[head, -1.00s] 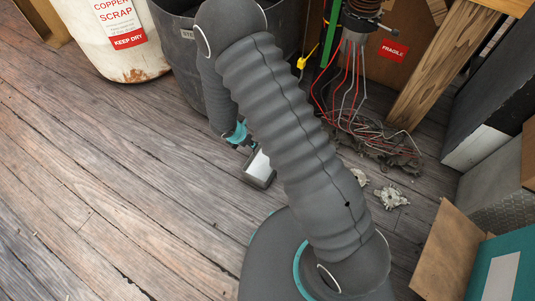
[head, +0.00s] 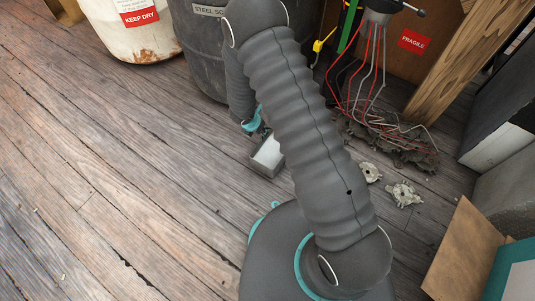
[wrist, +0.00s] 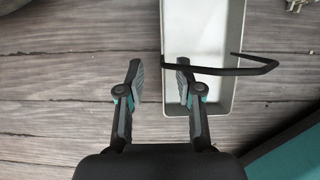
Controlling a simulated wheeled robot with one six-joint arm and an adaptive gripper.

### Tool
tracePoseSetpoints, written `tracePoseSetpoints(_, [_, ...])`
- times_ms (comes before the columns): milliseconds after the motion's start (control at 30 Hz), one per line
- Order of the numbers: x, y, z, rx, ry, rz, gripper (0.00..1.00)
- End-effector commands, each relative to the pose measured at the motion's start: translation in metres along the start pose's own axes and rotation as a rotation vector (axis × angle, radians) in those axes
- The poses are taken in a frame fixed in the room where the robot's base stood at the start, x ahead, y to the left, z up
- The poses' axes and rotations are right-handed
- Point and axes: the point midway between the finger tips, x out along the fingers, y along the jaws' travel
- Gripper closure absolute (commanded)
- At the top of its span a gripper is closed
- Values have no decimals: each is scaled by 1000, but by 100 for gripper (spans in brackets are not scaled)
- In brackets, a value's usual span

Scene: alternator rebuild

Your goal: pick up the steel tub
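The steel tub (head: 265,167) is a small open rectangular tub, grey outside and pale inside, on the wooden floor in front of the grey drum. In the wrist view the tub (wrist: 232,105) lies under and right of my gripper (wrist: 160,80), with a dark bent handle (wrist: 220,71) across it. My gripper is open. Its left finger is outside the tub, over the floor, and its right finger is over the interior, with the tub's left wall between them in the picture. I cannot tell the finger height. In the head view the fingertips are hidden; a teal wrist part (head: 253,122) shows above the tub.
A dark grey drum (head: 205,60) and a white scrap drum (head: 135,45) stand behind. Wires (head: 385,130) and metal pieces (head: 404,194) lie on the floor to the right, near a cardboard flap (head: 455,255). The floor at left is clear.

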Motion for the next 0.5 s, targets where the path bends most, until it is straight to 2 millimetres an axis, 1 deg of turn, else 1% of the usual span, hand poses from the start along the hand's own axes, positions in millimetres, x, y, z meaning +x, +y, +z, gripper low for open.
tracePoseSetpoints(300, [43, -2, -4, 2, 0, -1, 65])
tracePoseSetpoints(400, [49, -2, -4, 1, 0, -1, 65])
tracePoseSetpoints(500, [48, -2, -3, 0, 0, -1, 65])
